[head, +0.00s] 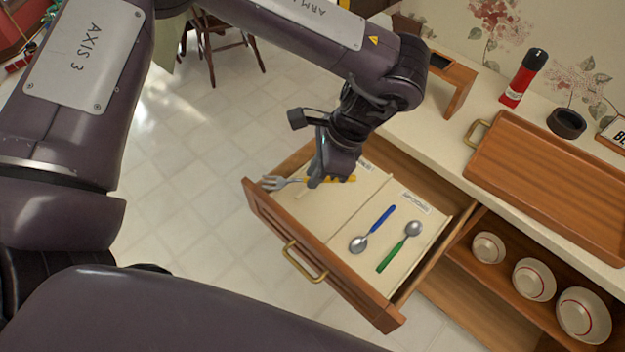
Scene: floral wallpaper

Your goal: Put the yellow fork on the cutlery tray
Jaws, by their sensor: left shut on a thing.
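The yellow fork (343,179) has a silver head pointing left and a yellow handle. My left gripper (318,182) is shut on it, over the left part of an open wooden drawer (290,247). The fork lies roughly level; I cannot tell if it touches the drawer's bottom. The gripper hides the fork's middle. The drawer has a pale lining with a divider and labels. A blue-handled spoon (374,228) and a green-handled spoon (398,246) lie in its right compartment. A wooden tray (545,190) with a brass handle stands empty on the counter. My right gripper is not in view.
A pale counter (440,137) runs behind the drawer. A red and black bottle (523,78), a dark round bowl (566,123) and a small wooden stand (452,82) are on it. Several white bowls (534,280) sit on a shelf below.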

